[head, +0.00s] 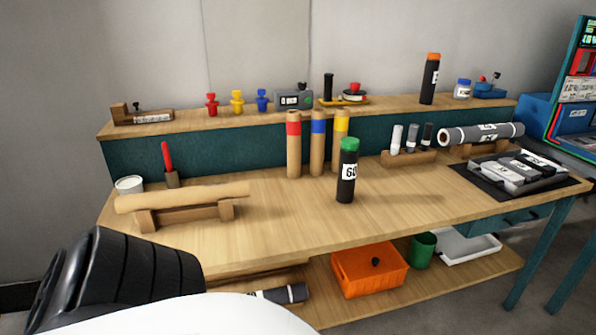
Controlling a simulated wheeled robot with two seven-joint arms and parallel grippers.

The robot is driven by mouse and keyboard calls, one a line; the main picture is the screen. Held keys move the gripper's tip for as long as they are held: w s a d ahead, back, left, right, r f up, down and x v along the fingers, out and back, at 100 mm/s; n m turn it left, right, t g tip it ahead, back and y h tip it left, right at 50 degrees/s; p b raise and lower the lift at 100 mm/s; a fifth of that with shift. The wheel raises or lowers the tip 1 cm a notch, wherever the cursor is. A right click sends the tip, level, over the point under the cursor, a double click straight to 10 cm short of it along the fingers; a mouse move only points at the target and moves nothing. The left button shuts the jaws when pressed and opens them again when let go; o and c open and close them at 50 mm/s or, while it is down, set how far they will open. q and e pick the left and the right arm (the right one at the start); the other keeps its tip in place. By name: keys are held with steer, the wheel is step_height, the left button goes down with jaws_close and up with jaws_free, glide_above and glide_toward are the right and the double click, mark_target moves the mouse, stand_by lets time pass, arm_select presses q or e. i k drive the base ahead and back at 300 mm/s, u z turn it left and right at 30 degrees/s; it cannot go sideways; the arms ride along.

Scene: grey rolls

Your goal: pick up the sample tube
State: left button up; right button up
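A black tube with a green cap and a white label reading "60" (346,172) stands upright on the workbench, right of the middle. A similar black tube with an orange cap (429,80) stands upright on the raised back shelf at the right. Three tan tubes with a red (293,146), a blue (317,146) and a yellow band (341,125) stand behind the green-capped tube, which partly hides the yellow-banded one. I cannot tell by name which is the sample tube. Neither of my grippers shows; nothing touches the green-capped tube.
A tan roll (182,197) lies on a wooden cradle at the left. A rack of small vials (408,158), a grey roll (480,134) and a black tray (510,172) are at the right. The bench front is clear. An orange bin (369,276) sits below.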

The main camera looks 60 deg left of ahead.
mark_target(348, 158)
steer(key=z, duration=0.05)
steer(key=k, duration=0.15)
steer(key=u, duration=1.3)
